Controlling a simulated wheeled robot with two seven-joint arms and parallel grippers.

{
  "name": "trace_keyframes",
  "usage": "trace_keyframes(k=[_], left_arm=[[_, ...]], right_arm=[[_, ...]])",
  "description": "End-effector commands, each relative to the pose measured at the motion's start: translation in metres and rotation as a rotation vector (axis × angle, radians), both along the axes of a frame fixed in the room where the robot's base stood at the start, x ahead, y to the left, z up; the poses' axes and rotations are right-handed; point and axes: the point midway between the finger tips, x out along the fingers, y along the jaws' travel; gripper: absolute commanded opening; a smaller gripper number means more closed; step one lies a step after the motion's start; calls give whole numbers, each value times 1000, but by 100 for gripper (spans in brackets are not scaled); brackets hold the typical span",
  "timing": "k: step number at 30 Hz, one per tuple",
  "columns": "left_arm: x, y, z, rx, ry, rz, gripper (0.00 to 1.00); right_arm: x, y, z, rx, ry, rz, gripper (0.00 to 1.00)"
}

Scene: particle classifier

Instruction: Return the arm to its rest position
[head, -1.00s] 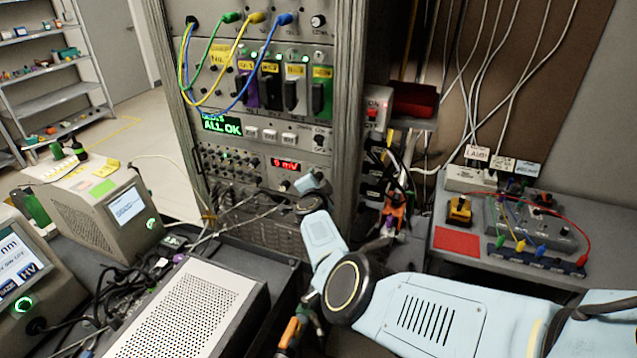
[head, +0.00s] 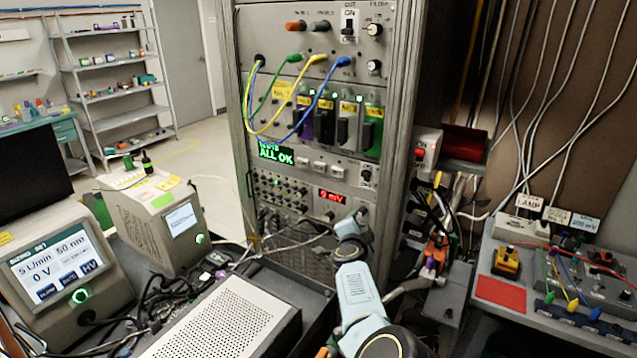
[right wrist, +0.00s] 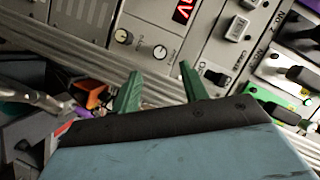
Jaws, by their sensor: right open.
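My right arm (head: 360,290) comes in from the bottom right of the head view, light blue with a black round joint. Its far end (head: 350,226) is in front of the lower part of the instrument rack (head: 407,100); I cannot make out the fingertips there. In the right wrist view my right gripper (right wrist: 158,88) shows two green fingers, spread apart with nothing between them. The rack's panel, with knobs and a red display (right wrist: 184,10), lies beyond the fingers. My left gripper is not in view.
A perforated metal box (head: 225,322) stands at the lower middle, beside loose black cables. Two display instruments (head: 70,265) (head: 165,215) stand at the left. A side bench (head: 470,318) at the right holds a wired board. An orange connector and cables hang right of the rack.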

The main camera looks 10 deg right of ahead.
Motion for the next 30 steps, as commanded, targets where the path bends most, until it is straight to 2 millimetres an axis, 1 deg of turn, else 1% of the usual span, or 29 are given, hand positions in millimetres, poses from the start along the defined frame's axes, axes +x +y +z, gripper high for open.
trace_keyframes(k=[2,5,6,8,9,11,13,14,15,17,18,20,21,22,23,24,27,30], left_arm=[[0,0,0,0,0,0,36],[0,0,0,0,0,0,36],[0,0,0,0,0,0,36],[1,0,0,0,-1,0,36],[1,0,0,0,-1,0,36],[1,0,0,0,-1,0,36],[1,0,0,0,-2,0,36],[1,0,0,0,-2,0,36],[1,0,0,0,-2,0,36],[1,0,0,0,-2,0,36],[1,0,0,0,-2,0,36],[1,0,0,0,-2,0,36],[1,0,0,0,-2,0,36],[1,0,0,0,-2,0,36],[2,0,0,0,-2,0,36],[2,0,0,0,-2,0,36],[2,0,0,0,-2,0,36],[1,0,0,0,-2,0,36]], right_arm=[[-5,-11,-6,-25,5,10,44],[-19,-36,-19,-95,19,56,44],[-27,-47,-24,-135,30,88,44],[-43,-63,-33,-202,58,148,44],[-56,-71,-39,-251,82,196,44],[-75,-79,-47,-318,127,269,44],[-101,-82,-55,-389,189,359,44],[-112,-82,-59,-420,220,400,44],[-129,-81,-64,-457,263,451,44],[-155,-76,-71,-509,333,533,44],[-173,-71,-76,-540,382,586,44],[-204,-63,-82,-584,460,663,44],[-225,-57,-86,-608,514,714,44],[-242,-52,-89,-626,555,751,44],[-259,-47,-90,-642,596,788,44],[-281,-40,-92,-659,649,834,44],[-330,-25,-94,-689,761,923,44],[-368,-15,-92,-704,842,985,44]])
